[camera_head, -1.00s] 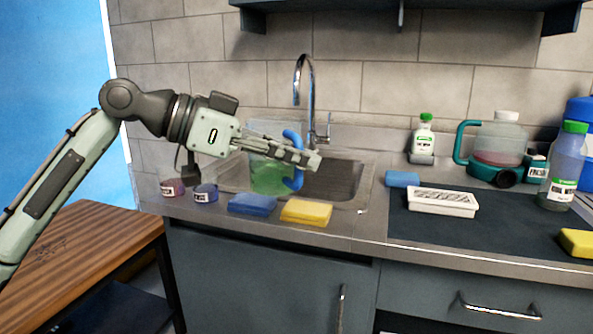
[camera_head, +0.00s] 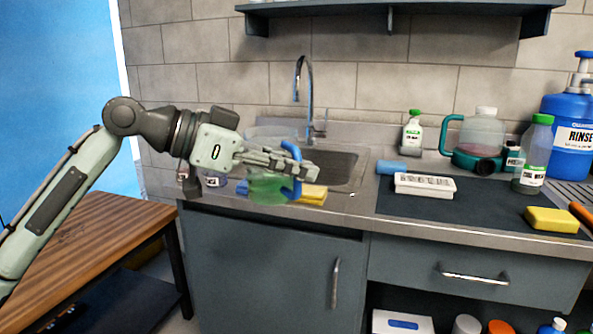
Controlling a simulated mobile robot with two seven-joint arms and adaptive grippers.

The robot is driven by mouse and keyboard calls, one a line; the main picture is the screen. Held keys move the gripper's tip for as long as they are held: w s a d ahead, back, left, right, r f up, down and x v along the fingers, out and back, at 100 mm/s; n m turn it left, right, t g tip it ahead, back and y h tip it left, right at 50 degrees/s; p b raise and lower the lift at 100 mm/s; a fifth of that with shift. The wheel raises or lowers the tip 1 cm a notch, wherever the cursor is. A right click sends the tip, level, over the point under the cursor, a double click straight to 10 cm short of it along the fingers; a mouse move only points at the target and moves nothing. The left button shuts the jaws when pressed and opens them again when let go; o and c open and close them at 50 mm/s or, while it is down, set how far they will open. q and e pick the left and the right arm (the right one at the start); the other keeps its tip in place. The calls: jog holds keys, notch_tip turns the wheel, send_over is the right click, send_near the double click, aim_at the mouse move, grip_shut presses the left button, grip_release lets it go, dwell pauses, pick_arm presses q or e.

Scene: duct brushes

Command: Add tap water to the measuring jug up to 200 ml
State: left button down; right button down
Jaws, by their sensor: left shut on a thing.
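The measuring jug (camera_head: 266,187) is clear, with green-looking contents and a blue handle (camera_head: 297,183). My left gripper (camera_head: 298,168) is shut on that handle and holds the jug roughly upright in front of the sink (camera_head: 340,165), over the counter's front strip. The arm covers part of the jug, and I cannot read its scale. The chrome tap (camera_head: 304,80) rises behind the sink, with its lever (camera_head: 320,130) at the right. No water stream shows. My right gripper is out of view.
A yellow sponge (camera_head: 314,194) and a partly hidden blue sponge (camera_head: 242,188) lie near the jug. A white tray (camera_head: 425,185) sits on the dark mat (camera_head: 480,208) at right. Bottles, a teal-handled container (camera_head: 480,135) and a blue rinse bottle (camera_head: 568,125) stand behind.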

pick_arm(q)
jog(key=w+a+f+n+t+y, duration=0.1)
jog(key=a+f+n+t+y, duration=0.25)
jog(key=f, duration=0.75)
jog(key=a+f+n+t+y, duration=0.2)
jog(key=a+f+n+t, duration=0.15)
jog(key=f, duration=0.65)
jog(key=s+a+f+n+t+y, duration=0.1)
jog(key=s+a+f+n+y, duration=0.1)
jog(key=s+a+n+y, duration=0.1)
jog(key=s+a+f+n+t+y, duration=0.1)
jog(key=s+a+f+n+y, duration=0.2)
jog(key=a, duration=0.5)
jog(key=shift+s+a+n+y, duration=0.25)
jog(key=shift+s+n+y, duration=0.4)
jog(key=shift+s, duration=0.4)
